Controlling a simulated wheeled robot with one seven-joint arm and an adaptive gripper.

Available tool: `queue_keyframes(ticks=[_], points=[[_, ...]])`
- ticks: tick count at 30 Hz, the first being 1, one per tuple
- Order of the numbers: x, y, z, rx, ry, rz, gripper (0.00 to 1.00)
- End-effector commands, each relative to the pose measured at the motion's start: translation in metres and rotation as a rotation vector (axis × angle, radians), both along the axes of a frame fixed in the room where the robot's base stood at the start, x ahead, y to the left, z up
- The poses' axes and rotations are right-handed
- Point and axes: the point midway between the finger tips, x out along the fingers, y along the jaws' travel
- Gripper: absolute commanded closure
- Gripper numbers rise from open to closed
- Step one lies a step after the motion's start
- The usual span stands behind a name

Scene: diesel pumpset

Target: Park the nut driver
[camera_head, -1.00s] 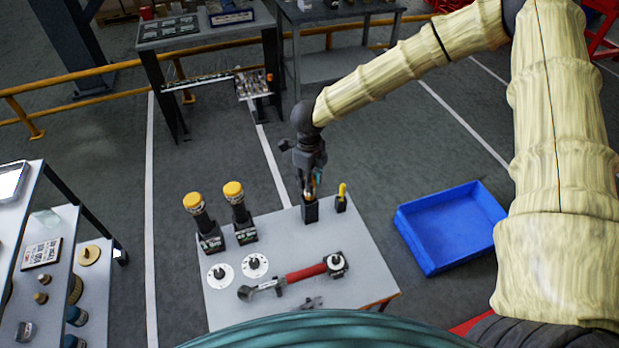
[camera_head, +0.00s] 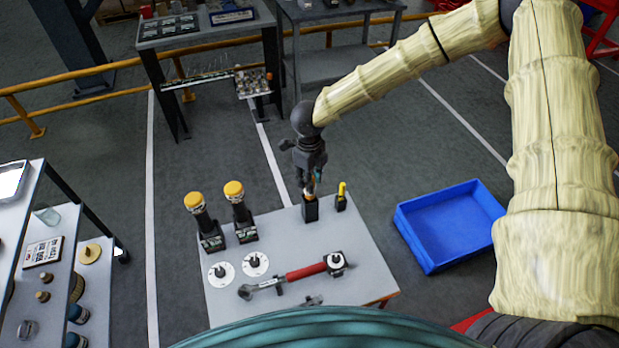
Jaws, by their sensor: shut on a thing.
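My gripper (camera_head: 310,186) points down over the far edge of the grey work table (camera_head: 355,238), just above a black upright holder (camera_head: 310,210). It is shut on a small tool with a bit of orange showing, which I take to be the nut driver (camera_head: 309,196). The fingers hide most of this tool. Its lower end is at the holder's mouth; how deep it sits inside I cannot tell. Beside it on the right, a yellow-handled tool (camera_head: 342,189) stands upright in a smaller black holder (camera_head: 341,203).
Two yellow-capped black tools (camera_head: 194,202) (camera_head: 234,190) stand in holders at the table's left. A red-handled wrench (camera_head: 304,272) and two white dials (camera_head: 221,274) (camera_head: 255,263) lie in front. A blue bin (camera_head: 448,225) is on the right, a shelf cart (camera_head: 85,285) on the left.

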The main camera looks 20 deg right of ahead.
Motion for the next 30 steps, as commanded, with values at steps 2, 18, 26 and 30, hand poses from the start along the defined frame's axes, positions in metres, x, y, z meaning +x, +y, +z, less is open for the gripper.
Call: queue_keyframes(ticks=[2, 18, 26, 30], points=[[0.000, 0.000, 0.000, 0.000, 0.000, 0.000, 1.00], [0.000, 0.000, -0.005, 0.000, 0.000, 0.000, 1.00], [0.000, 0.000, -0.009, 0.000, 0.000, 0.000, 1.00], [0.000, 0.000, -0.011, 0.001, -0.001, 0.000, 1.00]])
